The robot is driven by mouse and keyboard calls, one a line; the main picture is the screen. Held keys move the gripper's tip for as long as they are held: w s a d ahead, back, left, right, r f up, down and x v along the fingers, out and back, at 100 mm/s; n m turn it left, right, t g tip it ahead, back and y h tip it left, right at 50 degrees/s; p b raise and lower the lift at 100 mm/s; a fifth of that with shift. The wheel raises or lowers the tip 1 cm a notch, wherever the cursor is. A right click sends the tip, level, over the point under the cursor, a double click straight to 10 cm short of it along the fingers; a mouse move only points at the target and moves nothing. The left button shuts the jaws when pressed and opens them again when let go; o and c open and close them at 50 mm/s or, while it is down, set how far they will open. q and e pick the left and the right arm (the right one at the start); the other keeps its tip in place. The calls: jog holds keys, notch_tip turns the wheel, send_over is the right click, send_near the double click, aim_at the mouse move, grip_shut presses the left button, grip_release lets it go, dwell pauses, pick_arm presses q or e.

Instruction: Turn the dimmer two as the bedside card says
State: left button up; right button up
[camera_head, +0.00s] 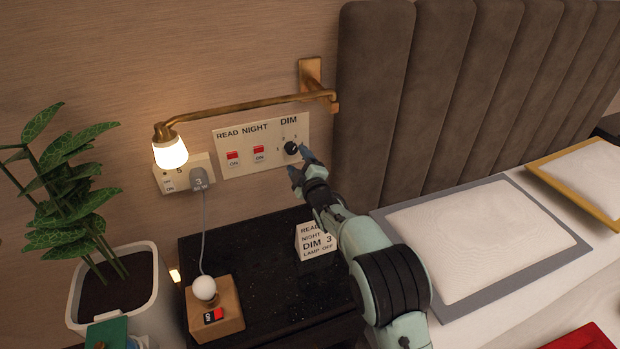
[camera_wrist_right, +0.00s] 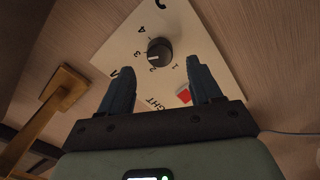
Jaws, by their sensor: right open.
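The wall panel (camera_head: 231,133) carries READ, NIGHT and DIM labels. Its black dimmer knob (camera_head: 292,148) sits under DIM, with numbers around it. In the wrist view the knob (camera_wrist_right: 159,52) has a light mark on the side of the 2 and 3; I cannot tell exactly which it meets. My right gripper (camera_head: 298,162) is open and empty just in front of the knob. In the wrist view its fingers (camera_wrist_right: 160,82) are spread, with the knob beyond and between them. The white card (camera_head: 314,241) on the nightstand shows READ, NIGHT, DIM 3 and LAMP OFF, partly covered by my arm.
READ (camera_head: 233,158) and NIGHT (camera_head: 259,153) switches sit left of the knob. A lit brass lamp (camera_head: 170,151) hangs over a socket with a grey plug (camera_head: 199,179). The black nightstand (camera_head: 262,262) holds a wooden switch block (camera_head: 228,296). The padded headboard (camera_head: 375,100) is right.

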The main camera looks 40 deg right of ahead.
pick_arm(q)
jog(key=shift+t, duration=0.5)
jog(key=w+r+p, duration=0.1)
jog(key=w+r, duration=0.1)
jog(key=r, duration=0.1)
jog(key=shift+w+d+r+p, duration=0.15)
jog(key=shift+d+p, duration=0.2)
jog(key=shift+d, duration=0.05)
pick_arm(e)
jog(key=v, duration=0.9)
